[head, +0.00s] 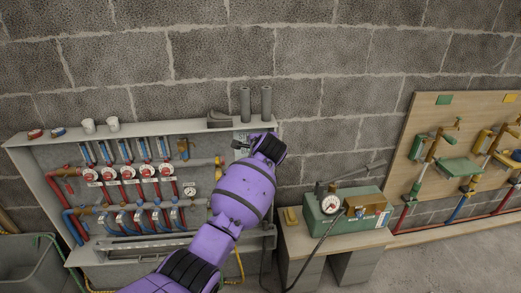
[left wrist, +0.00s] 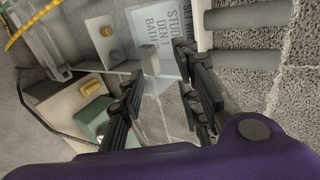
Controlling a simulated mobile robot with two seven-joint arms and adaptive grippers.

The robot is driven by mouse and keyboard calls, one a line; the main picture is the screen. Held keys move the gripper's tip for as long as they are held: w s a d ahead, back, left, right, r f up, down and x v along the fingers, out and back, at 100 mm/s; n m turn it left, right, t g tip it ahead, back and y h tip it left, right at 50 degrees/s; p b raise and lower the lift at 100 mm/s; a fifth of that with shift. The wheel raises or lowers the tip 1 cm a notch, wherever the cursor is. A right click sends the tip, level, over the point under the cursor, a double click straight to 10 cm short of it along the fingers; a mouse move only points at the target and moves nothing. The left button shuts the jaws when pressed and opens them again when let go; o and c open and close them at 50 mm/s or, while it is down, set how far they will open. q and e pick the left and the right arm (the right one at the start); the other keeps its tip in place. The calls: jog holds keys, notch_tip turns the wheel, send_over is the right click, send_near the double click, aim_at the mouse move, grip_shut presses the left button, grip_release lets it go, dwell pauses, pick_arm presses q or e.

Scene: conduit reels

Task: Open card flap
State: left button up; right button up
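A card (left wrist: 160,28) with printed lines of text, including DEN 1 and BATH, shows in the left wrist view. A clear, see-through flap (left wrist: 153,90) stands out in front of it. My left gripper (left wrist: 158,66) is open, its dark fingers on either side of the flap with gaps visible. In the head view my purple left arm reaches the right end of the manifold cabinet (head: 140,240). Its wrist hides most of the gripper and card there. My right gripper is in neither view.
Two grey tubes (head: 266,103) stand on the cabinet top, close to my wrist. A green pump box with a gauge (head: 340,228) sits on a bench to the right. Beyond it is a wooden valve board (head: 409,171).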

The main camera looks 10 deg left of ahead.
pick_arm(q)
jog(key=v, duration=0.5)
jog(key=shift+s+d, duration=0.15)
jog(key=shift+s, duration=0.2)
jog(key=w+d+r+n+t+h, duration=0.1)
jog(key=d+r+n+t+h, duration=0.1)
jog(key=d+r, duration=0.2)
jog(key=s+a+f+n+h, duration=0.35)
jog(key=s+f+n, duration=0.45)
jog(key=s+f, duration=1.15)
jog(key=s+a+f+n+g, duration=0.1)
jog(key=s+a+f, duration=0.2)
jog(key=s+f, duration=0.4)
jog(key=s+a+f+n+g+y, duration=0.1)
jog(key=s+f, duration=0.5)
jog(key=s, duration=1)
jog(key=s+a+f+n+g+y, duration=0.1)
jog(key=s+a+f, duration=0.4)
jog(key=s, duration=0.7)
notch_tip(320, 180, down, 3)
jog(key=shift+s+a+r+n+g, duration=0.25)
jog(key=shift+n+g, duration=0.45)
jog(key=shift+g, duration=0.2)
jog(key=shift+a, duration=0.15)
